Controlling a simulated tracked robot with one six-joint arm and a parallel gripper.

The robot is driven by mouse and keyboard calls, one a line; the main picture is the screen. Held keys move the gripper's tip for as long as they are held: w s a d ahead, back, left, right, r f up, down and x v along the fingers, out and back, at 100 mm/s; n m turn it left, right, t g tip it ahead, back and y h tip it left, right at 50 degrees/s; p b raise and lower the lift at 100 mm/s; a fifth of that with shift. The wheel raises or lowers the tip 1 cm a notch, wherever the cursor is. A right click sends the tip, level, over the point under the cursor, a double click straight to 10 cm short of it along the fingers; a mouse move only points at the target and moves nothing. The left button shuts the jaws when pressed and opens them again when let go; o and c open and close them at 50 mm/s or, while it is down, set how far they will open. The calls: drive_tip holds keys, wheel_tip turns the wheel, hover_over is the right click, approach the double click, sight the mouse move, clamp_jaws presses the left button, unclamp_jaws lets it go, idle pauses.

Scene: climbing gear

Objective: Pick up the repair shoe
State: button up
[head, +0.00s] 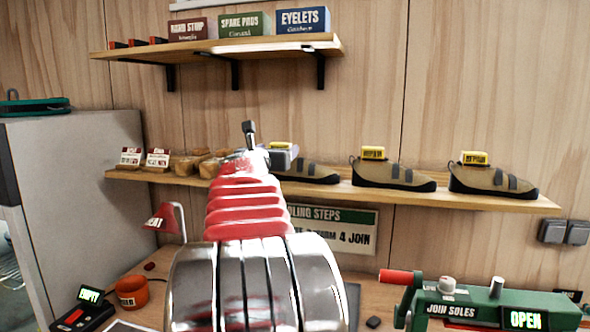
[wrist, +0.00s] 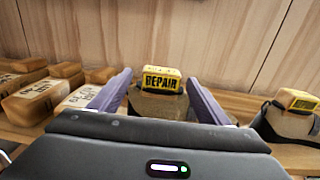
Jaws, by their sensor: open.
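The repair shoe is a tan and dark shoe on the lower wall shelf. Its yellow "REPAIR" tag (wrist: 161,79) sits on top, and the shoe body (wrist: 158,106) shows below it in the wrist view. In the head view the repair shoe (head: 312,173) is partly hidden behind my arm and gripper. My gripper (wrist: 160,84) is open, with one finger on each side of the shoe. I cannot tell whether the fingers touch it. The lower part of the shoe is hidden by the gripper body.
Two similar shoes with yellow tags, a middle one (head: 393,174) and a right one (head: 492,178), stand on the lower shelf (head: 530,203). Several tan labelled blocks (wrist: 43,95) lie to the left. An upper shelf (head: 270,46) holds boxes. A green machine (head: 480,305) stands below right.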

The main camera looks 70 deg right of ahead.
sight(280, 147)
drive_tip(key=shift+w+d, duration=0.15)
drive_tip(key=shift+d, duration=0.75)
drive_tip(key=shift+w+d, duration=0.15)
drive_tip(key=shift+d, duration=0.7)
clamp_jaws()
